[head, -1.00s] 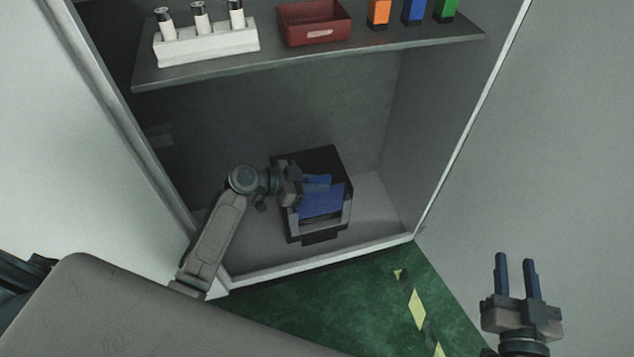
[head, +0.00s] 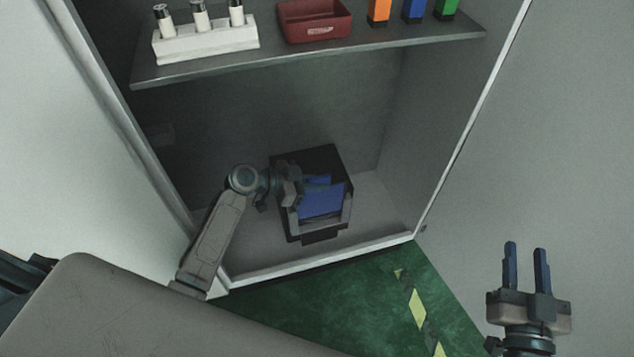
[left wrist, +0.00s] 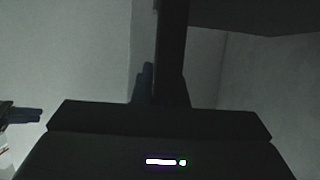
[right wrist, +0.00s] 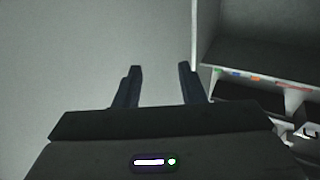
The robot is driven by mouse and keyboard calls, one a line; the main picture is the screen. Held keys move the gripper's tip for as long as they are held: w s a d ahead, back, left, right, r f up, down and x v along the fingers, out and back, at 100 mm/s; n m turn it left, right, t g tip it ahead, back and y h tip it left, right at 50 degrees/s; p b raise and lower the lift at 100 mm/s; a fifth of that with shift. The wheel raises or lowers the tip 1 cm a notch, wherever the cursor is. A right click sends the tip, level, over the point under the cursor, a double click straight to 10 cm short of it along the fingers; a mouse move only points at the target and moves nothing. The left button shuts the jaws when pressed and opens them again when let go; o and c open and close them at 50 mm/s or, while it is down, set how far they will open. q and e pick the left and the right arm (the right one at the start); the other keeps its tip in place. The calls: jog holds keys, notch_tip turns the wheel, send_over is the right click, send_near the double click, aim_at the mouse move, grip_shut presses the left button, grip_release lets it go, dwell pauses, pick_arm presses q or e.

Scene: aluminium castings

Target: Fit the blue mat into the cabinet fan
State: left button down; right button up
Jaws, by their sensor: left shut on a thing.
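The cabinet fan (head: 311,161) is a dark boxy unit with a grey front frame, on the cabinet floor. The blue mat (head: 322,204) is a flat blue panel at the fan's open front, inside the grey frame; I cannot tell whether it is fully seated. My left gripper (head: 322,183) is at the mat's upper edge and shut on it. In the left wrist view a dark upright edge stands beside a finger; the grip is dim there. My right gripper (head: 526,248) is open and empty, away from the fan at the lower right. Its spread fingers show in the right wrist view (right wrist: 160,72).
A shelf (head: 290,62) above the fan holds a white rack (head: 205,42) with bottles, a red bin (head: 315,22) and several coloured items. Cabinet walls flank the fan. Green floor (head: 350,290) with yellow marks lies in front.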

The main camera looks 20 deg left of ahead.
aim_at(319, 198)
pick_arm(q)
jog(key=shift+f, duration=0.1)
pick_arm(e)
jog(key=shift+r+t, duration=0.3)
jog(key=shift+r, duration=0.25)
pick_arm(q)
jog(key=shift+f, duration=0.15)
pick_arm(e)
jog(key=shift+w+d+r+t, duration=0.1)
jog(key=shift+r+t, duration=0.4)
jog(key=shift+r, duration=0.3)
pick_arm(q)
jog(key=shift+f+b, duration=0.2)
jog(key=shift+b, duration=0.2)
pick_arm(e)
jog(key=shift+r+t, duration=0.6)
jog(key=shift+r, duration=0.25)
pick_arm(q)
jog(key=shift+f, duration=0.1)
jog(key=shift+f+b, duration=0.3)
jog(key=shift+b, duration=0.1)
pick_arm(e)
jog(key=shift+s+r+n+t, duration=0.25)
jog(key=shift+r+t, duration=0.35)
jog(key=shift+r, duration=0.35)
jog(key=shift+s+r+n+t, duration=0.25)
jog(key=shift+r+t, duration=0.35)
jog(key=shift+r, duration=0.3)
